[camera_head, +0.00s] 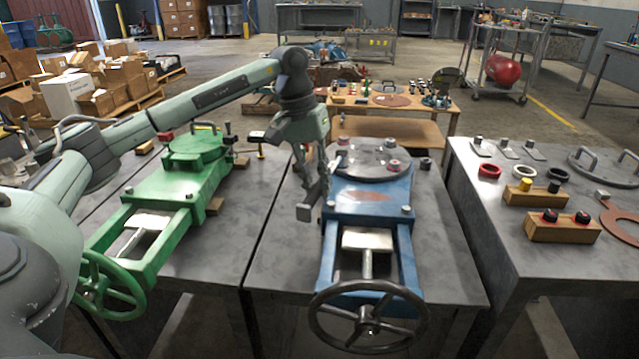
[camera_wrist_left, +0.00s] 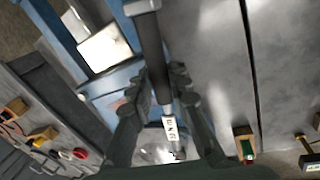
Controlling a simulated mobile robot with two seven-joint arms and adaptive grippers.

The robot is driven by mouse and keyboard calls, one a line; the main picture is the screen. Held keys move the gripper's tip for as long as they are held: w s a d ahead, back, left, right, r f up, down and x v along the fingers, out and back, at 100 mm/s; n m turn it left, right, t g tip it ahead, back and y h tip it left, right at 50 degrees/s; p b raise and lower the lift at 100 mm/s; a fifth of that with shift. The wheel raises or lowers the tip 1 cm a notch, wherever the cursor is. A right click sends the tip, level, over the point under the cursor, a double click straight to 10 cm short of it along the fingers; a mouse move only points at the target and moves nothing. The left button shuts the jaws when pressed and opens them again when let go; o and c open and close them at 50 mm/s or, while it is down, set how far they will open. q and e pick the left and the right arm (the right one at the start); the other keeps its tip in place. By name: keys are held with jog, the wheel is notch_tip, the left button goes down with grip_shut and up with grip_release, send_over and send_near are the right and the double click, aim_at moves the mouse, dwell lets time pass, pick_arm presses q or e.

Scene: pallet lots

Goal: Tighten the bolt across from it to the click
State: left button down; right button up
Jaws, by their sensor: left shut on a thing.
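The blue valve (camera_head: 370,201) lies on the middle table, with a round grey cover (camera_head: 368,160) at its far end. Bolts stand around the cover's rim, and one red-collared bolt (camera_head: 393,164) shows at its near right. My left gripper (camera_head: 317,192) is at the valve's left side, shut on a dark bar-shaped tool (camera_wrist_left: 150,45) with a white label. The tool's lower end (camera_head: 303,212) points toward me; its other end reaches toward the cover's left side. The gripper hides the contact there, so I cannot tell whether it sits on a bolt. My right gripper is not in view.
A green valve (camera_head: 165,190) lies on the left table, with a T-shaped tool (camera_head: 261,146) near it. The blue valve's handwheel (camera_head: 367,316) overhangs the front edge. The right table holds wooden blocks (camera_head: 562,229), rings and a handled plate. The middle table's right strip is clear.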

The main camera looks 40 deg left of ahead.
pick_arm(q)
jog(key=shift+s+a+m, duration=0.1)
jog(key=shift+a+m, duration=0.2)
jog(key=shift+a, duration=0.15)
jog(key=shift+a, duration=0.2)
jog(key=shift+s+a+m, duration=0.15)
jog(key=shift+a+m, duration=0.4)
jog(key=shift+m, duration=0.05)
jog(key=shift+a, duration=0.25)
dwell(0.3)
jog(key=shift+a+m+g, duration=0.2)
jog(key=shift+m+g, duration=0.1)
jog(key=shift+d, duration=0.1)
jog(key=shift+d+n, duration=0.5)
jog(key=shift+d, duration=0.15)
